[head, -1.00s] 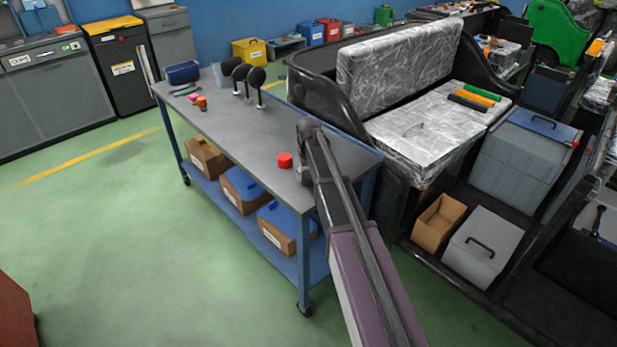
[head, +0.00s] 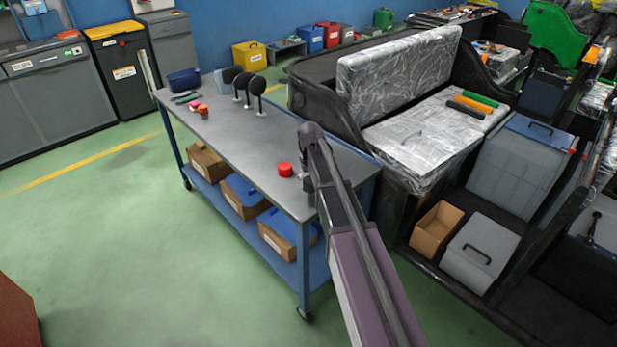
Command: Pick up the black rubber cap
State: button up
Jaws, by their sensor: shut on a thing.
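The black rubber cap cannot be made out in the head view. My arm (head: 330,185) reaches over the near right end of the grey-topped workbench (head: 220,139). My gripper is hidden behind the arm, so its fingers and anything between them do not show. A small red round thing (head: 285,170) lies on the bench top just left of my arm, apart from it.
Several black round-headed pieces (head: 258,87) stand on the bench, with a blue bin (head: 184,79) at its far end. Brown boxes (head: 243,196) fill the lower shelf. A vehicle with a wrapped seat (head: 425,140) stands close at right. Green floor at left is clear.

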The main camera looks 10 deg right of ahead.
jog(key=s+r+p, duration=0.1)
jog(key=s, duration=1.2)
jog(key=shift+s+r, duration=0.15)
jog(key=shift+s, duration=0.1)
jog(key=shift+s, duration=0.1)
dwell(0.3)
